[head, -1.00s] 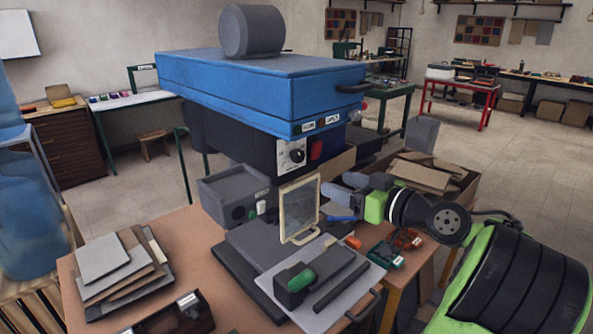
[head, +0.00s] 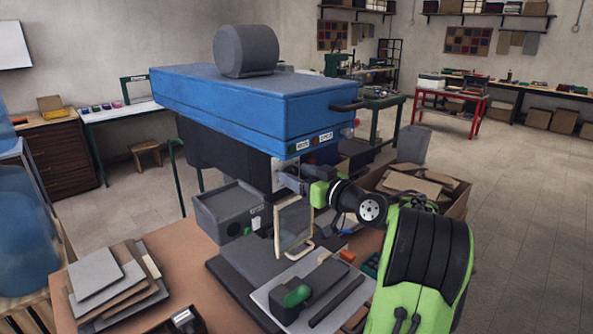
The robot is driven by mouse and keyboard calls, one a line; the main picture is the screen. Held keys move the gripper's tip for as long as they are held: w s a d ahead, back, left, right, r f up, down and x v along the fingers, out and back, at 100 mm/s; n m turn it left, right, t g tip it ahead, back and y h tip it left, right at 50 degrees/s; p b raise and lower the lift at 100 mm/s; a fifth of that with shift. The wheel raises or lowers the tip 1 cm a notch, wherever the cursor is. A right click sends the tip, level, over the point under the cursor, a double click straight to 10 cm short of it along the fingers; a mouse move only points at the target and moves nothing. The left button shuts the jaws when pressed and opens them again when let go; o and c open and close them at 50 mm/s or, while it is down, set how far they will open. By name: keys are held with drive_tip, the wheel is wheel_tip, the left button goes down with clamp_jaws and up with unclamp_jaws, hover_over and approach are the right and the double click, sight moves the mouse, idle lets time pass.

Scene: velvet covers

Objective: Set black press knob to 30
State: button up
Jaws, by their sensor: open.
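The blue and black press (head: 235,95) stands on the brown table in the head view. Its light dial plate (head: 277,172) shows only as a narrow strip on the dark front. My gripper (head: 287,174) is right in front of that plate, with its grey fingers pointing left at it and spread open. The black press knob is hidden behind my fingers, so its setting cannot be read. Whether my fingers touch the knob or stand around it cannot be told.
A framed clear guard (head: 293,227) stands just below my gripper. A grey box (head: 230,210) with a green button sits left of it. Stacked sheets (head: 118,285) lie at left; a cardboard box (head: 455,190) stands behind my arm.

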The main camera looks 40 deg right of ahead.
drive_tip(key=shift+w, duration=0.6)
drive_tip(key=c, duration=1)
drive_tip(key=shift+c, duration=0.2)
drive_tip(key=shift+m, duration=0.4)
drive_tip(key=m+p, duration=0.1)
drive_tip(key=m, duration=0.3)
drive_tip(key=shift+m+p, duration=0.3)
drive_tip(key=shift+p, duration=0.05)
drive_tip(key=shift+f+m+p, duration=0.1)
drive_tip(key=shift+m+p, duration=0.9)
drive_tip(key=shift+m, duration=1.2)
drive_tip(key=o, duration=1)
